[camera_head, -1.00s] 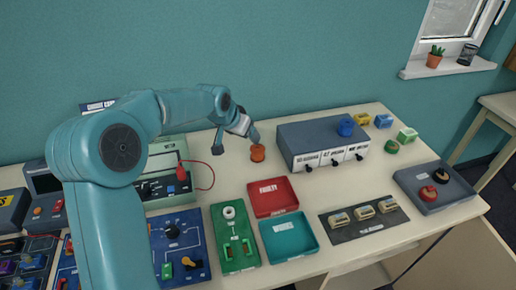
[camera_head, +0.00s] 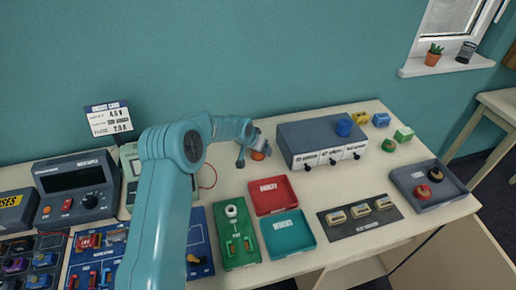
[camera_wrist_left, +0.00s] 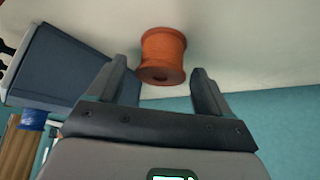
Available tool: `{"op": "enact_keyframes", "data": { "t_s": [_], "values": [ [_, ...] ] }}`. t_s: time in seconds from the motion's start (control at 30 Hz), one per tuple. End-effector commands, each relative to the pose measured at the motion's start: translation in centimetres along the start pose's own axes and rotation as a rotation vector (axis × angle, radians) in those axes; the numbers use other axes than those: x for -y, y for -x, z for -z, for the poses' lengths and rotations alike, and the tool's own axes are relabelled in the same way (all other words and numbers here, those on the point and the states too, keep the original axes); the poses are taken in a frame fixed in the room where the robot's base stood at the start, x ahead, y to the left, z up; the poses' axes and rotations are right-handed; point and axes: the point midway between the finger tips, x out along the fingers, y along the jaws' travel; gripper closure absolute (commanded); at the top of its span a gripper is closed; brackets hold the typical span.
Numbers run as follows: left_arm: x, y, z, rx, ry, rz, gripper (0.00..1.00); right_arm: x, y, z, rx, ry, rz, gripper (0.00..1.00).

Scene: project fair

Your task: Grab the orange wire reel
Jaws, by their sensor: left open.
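The orange wire reel (camera_head: 258,153) stands on the table between the wall and the red tray, left of the grey-blue box. In the left wrist view the reel (camera_wrist_left: 162,55) is just beyond the fingertips, roughly midway between them. My left gripper (camera_head: 250,155) is at the reel in the head view and partly covers it. In the wrist view my left gripper (camera_wrist_left: 160,75) is open and empty, with table showing around the reel. My right gripper is not in view.
A red tray (camera_head: 290,203) and a teal tray (camera_head: 270,239) lie in front. A meter (camera_head: 127,165) with a red lead stands left.

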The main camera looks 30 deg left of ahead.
Motion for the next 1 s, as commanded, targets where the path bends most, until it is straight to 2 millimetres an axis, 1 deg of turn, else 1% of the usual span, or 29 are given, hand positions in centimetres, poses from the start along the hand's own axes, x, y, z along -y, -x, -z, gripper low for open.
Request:
{"op": "enact_keyframes", "data": {
  "t_s": [0.1, 0.33, 0.37, 0.4, 0.47, 0.5, 0.53, 0.83, 0.93, 1.0],
  "values": [
    [0.1, -1.0, 0.0, 0.001, 0.001, 0.000, 0.20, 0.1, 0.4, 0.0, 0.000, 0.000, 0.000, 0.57],
    [0.1, -1.2, 0.0, -0.001, 0.001, 0.001, 0.20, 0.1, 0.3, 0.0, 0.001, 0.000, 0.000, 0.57],
    [0.1, -1.2, 0.0, -0.001, 0.001, 0.001, 0.27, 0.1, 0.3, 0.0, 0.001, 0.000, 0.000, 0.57],
    [0.1, -1.2, 0.0, 0.000, 0.001, 0.000, 0.40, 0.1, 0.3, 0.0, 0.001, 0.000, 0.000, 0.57],
    [0.1, -1.2, 0.0, 0.000, 0.001, 0.000, 0.59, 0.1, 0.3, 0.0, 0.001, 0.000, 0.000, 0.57],
    [0.1, -1.2, 0.0, 0.000, 0.001, 0.000, 0.72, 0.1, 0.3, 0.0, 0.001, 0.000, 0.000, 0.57],
    [0.1, -1.2, 0.0, 0.000, 0.001, 0.000, 0.77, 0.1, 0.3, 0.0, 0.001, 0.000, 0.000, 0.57],
    [0.1, -1.1, 0.1, 0.000, 0.001, 0.000, 0.77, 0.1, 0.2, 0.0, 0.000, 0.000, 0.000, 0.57],
    [0.1, -0.6, 0.5, -0.002, 0.000, 0.000, 0.77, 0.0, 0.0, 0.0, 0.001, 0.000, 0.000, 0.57],
    [0.1, 0.1, 0.9, -0.004, 0.000, 0.001, 0.77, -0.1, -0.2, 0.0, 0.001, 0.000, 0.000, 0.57]
  ]
}}
